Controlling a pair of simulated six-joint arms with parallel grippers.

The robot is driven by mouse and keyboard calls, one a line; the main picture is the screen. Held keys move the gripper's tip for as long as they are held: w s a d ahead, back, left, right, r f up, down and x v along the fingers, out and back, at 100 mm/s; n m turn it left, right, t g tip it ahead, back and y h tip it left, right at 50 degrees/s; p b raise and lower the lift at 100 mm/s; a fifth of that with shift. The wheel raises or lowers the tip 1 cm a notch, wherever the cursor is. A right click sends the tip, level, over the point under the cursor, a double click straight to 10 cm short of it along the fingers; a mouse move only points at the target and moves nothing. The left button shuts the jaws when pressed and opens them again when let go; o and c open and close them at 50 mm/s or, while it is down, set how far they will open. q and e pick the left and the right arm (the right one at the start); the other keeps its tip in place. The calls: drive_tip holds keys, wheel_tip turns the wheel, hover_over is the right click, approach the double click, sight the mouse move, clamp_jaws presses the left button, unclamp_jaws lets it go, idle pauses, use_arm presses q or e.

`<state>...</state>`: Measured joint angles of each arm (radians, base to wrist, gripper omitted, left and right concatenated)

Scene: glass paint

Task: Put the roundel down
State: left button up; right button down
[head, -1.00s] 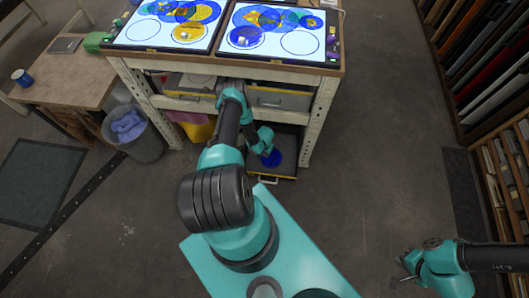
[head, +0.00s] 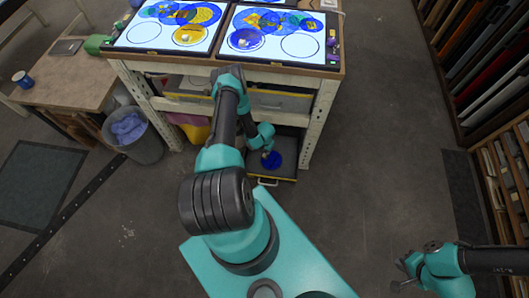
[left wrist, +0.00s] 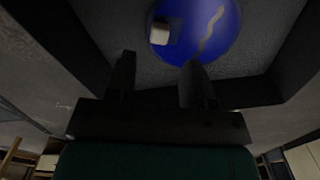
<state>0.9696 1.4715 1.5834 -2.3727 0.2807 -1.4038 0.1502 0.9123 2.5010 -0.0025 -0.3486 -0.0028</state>
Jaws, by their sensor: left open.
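The blue roundel (left wrist: 208,28), a round disc with a pale wavy mark and a small white block on it, lies on the grey floor of a dark-walled drawer (left wrist: 258,92). In the head view the roundel (head: 274,161) shows low under the bench. My left gripper (left wrist: 160,62) has its two fingers apart with nothing between them, close to the roundel's near edge and apart from the white block. In the head view its fingers are too small to make out. My right gripper (head: 403,284) is at the lower right, away from the bench, its jaws unclear.
The bench (head: 321,120) carries two lit panels with coloured discs and drawn circles. A shelf with drawers (head: 283,101) is above the low drawer. A bin (head: 143,147) stands left of the bench. Racks line the right side. The floor between is clear.

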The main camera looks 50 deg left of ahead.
use_arm(q)
drive_tip(key=shift+r, duration=0.7)
drive_tip(key=shift+w+d, duration=0.2)
drive_tip(key=shift+d, duration=0.2)
drive_tip(key=w+d+r+n+h, duration=0.3)
drive_tip(key=d+r+n, duration=0.35)
drive_tip(key=d, duration=0.25)
drive_tip(key=w+d+r+n+h, duration=0.25)
drive_tip(key=d+r+n, duration=0.35)
drive_tip(key=d, duration=0.4)
drive_tip(key=s+d+r+n, duration=0.3)
drive_tip(key=r+n, duration=0.4)
drive_tip(key=s+d+r+n+y, duration=0.1)
drive_tip(key=s+d+r+n, duration=0.2)
drive_tip(key=r+n, duration=0.4)
drive_tip(key=s+d+r+n, duration=0.3)
drive_tip(key=s+r+n, duration=0.1)
drive_tip(key=r+n, duration=0.3)
drive_tip(key=shift+d+r+t+y, duration=0.25)
drive_tip(key=shift+d+t+y, duration=0.05)
drive_tip(key=shift+t+y, duration=0.1)
